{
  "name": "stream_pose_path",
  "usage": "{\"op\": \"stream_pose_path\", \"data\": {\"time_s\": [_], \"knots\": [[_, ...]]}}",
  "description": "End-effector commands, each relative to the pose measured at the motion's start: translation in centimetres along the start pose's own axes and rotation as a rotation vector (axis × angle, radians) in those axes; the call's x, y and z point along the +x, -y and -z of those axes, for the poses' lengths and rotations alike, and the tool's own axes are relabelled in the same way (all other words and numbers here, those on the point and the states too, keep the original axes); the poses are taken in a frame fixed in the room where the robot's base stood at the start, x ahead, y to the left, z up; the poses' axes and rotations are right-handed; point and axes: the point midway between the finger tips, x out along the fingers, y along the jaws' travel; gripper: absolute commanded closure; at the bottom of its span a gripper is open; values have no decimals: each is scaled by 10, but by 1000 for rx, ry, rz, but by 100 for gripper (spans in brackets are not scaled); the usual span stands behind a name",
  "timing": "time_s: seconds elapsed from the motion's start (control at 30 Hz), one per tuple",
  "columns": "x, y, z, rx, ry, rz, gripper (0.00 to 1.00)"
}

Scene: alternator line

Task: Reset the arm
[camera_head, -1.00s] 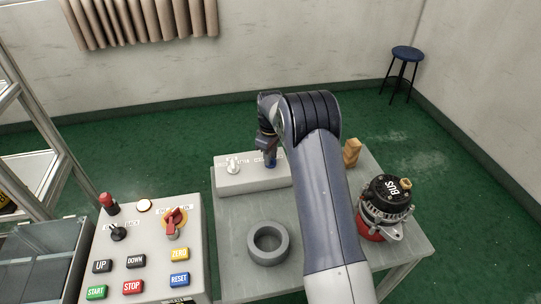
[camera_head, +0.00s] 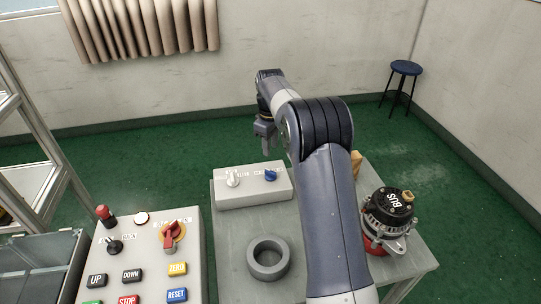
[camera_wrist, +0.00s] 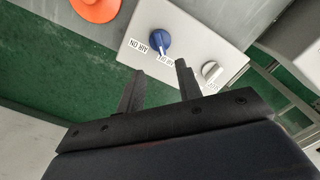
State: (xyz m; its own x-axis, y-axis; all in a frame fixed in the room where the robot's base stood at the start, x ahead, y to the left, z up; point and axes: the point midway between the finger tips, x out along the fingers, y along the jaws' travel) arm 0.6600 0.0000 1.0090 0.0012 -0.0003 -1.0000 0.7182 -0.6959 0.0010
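My gripper (camera_wrist: 158,88) is open and empty in the wrist view, its two dark fingers apart with nothing between them. In the head view my gripper (camera_head: 266,146) hangs above and behind the grey switch box (camera_head: 228,198), clear of it. The box carries a white knob (camera_head: 233,180) at left and a blue knob (camera_head: 271,175) at right. In the wrist view the blue knob (camera_wrist: 159,42) and the white knob (camera_wrist: 212,71) lie beyond the fingertips, not touched. My arm hides part of the table's right side.
A grey ring (camera_head: 268,259) lies on the table (camera_head: 229,238). An alternator (camera_head: 389,214) stands on a red base at right, with a wooden piece (camera_head: 357,163) behind, partly hidden by my arm. A control panel (camera_head: 148,255) with buttons stands at left. A stool (camera_head: 406,69) is far back.

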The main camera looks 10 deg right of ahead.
Motion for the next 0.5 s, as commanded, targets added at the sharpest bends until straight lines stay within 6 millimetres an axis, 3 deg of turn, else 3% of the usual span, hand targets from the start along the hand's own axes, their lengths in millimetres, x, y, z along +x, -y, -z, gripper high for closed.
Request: {"op": "stream_pose_path", "data": {"time_s": [0.5], "knots": [[-1,0,0,0,1,1,66]]}}
